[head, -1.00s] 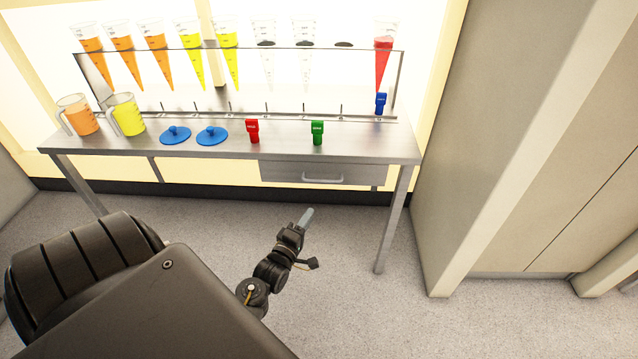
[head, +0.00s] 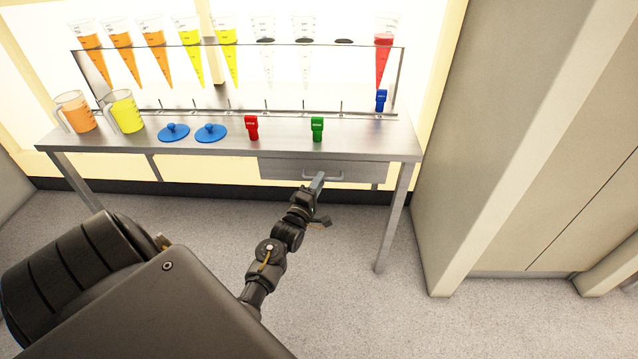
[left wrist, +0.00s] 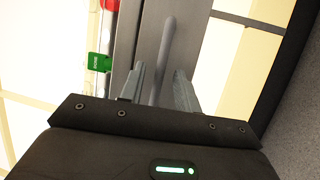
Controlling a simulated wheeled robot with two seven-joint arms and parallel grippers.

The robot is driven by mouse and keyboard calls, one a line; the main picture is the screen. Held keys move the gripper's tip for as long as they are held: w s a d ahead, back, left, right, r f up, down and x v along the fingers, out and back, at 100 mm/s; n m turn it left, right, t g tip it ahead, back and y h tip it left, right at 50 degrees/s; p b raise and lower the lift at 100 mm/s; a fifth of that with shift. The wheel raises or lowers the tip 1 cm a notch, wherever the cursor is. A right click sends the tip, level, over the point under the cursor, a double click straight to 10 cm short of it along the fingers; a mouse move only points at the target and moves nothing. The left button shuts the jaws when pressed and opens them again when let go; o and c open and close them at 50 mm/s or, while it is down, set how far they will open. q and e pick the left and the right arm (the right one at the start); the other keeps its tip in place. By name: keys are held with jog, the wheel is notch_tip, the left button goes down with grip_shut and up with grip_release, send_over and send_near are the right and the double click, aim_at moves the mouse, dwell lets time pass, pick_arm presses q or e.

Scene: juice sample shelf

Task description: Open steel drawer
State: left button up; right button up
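The steel drawer (head: 280,170) sits closed under the right half of the steel table. Its bar handle (head: 338,178) is on the front, partly covered by my gripper in the head view. My left gripper (head: 317,182) reaches up to the handle from below. In the left wrist view my left gripper (left wrist: 159,72) is open, with the handle bar (left wrist: 164,60) running between its two fingers. A gap shows between the bar and the right finger; contact with the left finger is unclear. My right gripper is not in view.
The steel table (head: 200,152) carries a red clip (head: 251,128), a green clip (head: 317,129), blue lids (head: 211,133) and jugs (head: 126,111). A rack (head: 250,47) of coloured cones stands behind. A table leg (head: 392,225) is right of my gripper. Floor in front is clear.

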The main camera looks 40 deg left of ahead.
pick_arm(q)
jog(key=shift+w+a, duration=0.1)
jog(key=shift+w, duration=0.2)
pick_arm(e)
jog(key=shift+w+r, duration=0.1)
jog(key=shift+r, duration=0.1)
pick_arm(q)
jog(key=shift+c, duration=0.3)
grip_shut()
